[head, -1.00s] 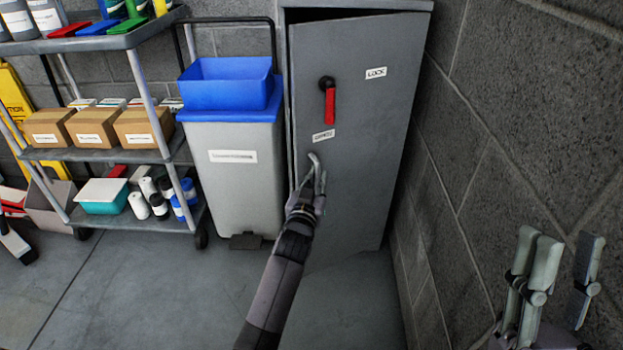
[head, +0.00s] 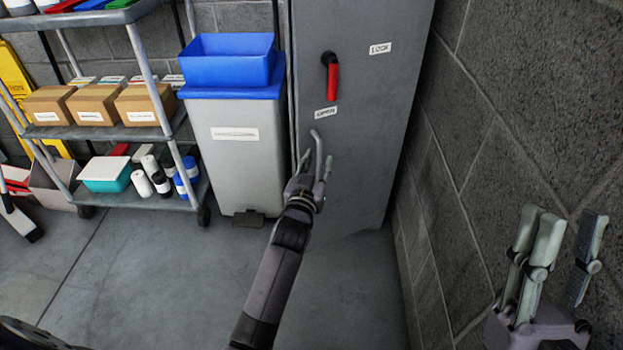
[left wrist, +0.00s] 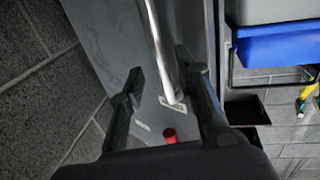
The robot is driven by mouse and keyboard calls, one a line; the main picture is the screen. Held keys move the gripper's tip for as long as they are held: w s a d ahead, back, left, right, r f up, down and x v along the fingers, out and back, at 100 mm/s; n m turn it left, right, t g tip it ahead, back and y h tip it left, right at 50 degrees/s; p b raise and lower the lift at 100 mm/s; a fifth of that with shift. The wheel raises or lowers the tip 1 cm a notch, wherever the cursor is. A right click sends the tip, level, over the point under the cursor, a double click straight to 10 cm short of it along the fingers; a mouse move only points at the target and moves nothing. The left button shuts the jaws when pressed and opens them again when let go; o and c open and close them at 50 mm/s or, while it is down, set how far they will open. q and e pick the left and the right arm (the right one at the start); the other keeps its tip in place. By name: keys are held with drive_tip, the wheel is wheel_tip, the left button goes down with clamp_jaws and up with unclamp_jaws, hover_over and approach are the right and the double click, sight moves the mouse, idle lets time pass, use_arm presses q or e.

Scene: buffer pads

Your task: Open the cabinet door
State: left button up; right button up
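The grey cabinet door (head: 370,140) has a red-gripped lever (head: 331,80) pointing down and white labels, one reading LOCK (head: 380,48). A pale curved pull bar (head: 317,148) is on the door near its left edge, below the lever. My left gripper (head: 312,170) is at this bar. In the left wrist view the bar (left wrist: 158,45) runs between the spread fingers of the left gripper (left wrist: 162,75), with gaps visible on both sides. The door's top edge is out of view now. My right gripper (head: 566,225) is open and empty, at the lower right.
A grey bin (head: 235,165) with a blue tub (head: 228,60) stands just left of the cabinet. A shelf cart (head: 90,132) with boxes and bottles is further left. A block wall (head: 540,110) closes the right side. The floor (head: 150,270) in front is clear.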

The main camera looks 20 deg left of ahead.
use_arm(q)
drive_tip(key=s+d, duration=0.1)
drive_tip(key=s, duration=0.8)
drive_tip(key=shift+s, duration=0.1)
